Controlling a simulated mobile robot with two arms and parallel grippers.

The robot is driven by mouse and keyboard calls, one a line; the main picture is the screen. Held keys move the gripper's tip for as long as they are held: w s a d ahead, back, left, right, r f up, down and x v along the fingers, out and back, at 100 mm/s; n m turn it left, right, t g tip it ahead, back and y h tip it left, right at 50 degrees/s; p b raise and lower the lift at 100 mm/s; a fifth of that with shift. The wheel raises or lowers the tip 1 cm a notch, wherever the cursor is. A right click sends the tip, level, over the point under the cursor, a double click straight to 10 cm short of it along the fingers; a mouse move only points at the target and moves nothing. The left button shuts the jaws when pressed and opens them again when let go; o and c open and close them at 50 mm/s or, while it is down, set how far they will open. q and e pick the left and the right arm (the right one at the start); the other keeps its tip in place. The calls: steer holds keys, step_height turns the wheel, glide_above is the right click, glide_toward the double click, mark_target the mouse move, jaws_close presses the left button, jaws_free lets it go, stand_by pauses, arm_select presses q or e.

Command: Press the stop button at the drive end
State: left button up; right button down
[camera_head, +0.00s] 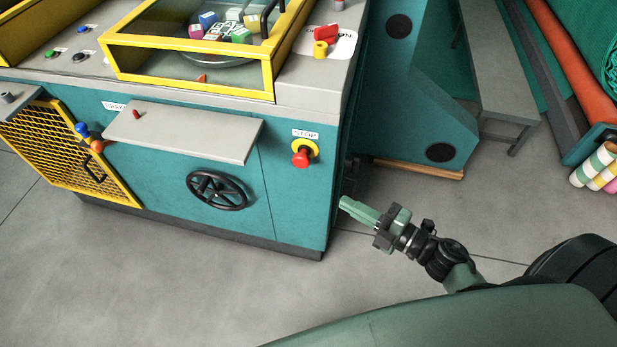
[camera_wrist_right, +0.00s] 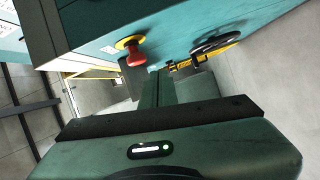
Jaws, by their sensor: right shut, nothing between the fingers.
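The red stop button (camera_head: 301,158) on its yellow collar sits on the teal machine front, under a STOP label (camera_head: 305,134) in the head view. In the right wrist view the red mushroom button (camera_wrist_right: 136,57) stands out from the panel, ahead of the fingers. My right gripper (camera_head: 345,204) is shut and empty, to the right of and lower than the button in the head view, apart from it. Its closed fingers (camera_wrist_right: 158,90) show in the right wrist view, just below and right of the button. My left gripper is not in view.
A black handwheel (camera_head: 217,190) and a grey shelf (camera_head: 185,130) project from the machine front left of the button. A yellow mesh guard (camera_head: 75,150) is farther left. A grey bench (camera_head: 500,75) stands behind at right. The floor (camera_head: 200,285) before the machine is clear.

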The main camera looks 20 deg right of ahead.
mark_target(303, 157)
steer(key=r+n, duration=0.1)
steer(key=s+a+r+n+g+y, duration=0.1)
steer(key=r, duration=0.1)
steer(key=a+r+n+y, duration=0.1)
steer(key=n, duration=0.1)
steer(key=shift+s+a+r, duration=0.2)
steer(key=shift+s+a, duration=0.05)
steer(key=shift+w, duration=0.1)
steer(key=w+a+p, duration=0.1)
steer(key=w+a, duration=0.3)
steer(key=w, duration=0.6)
steer(key=shift+w+a+p, duration=0.2)
steer(key=shift+w+p, duration=0.1)
steer(key=shift+p, duration=0.1)
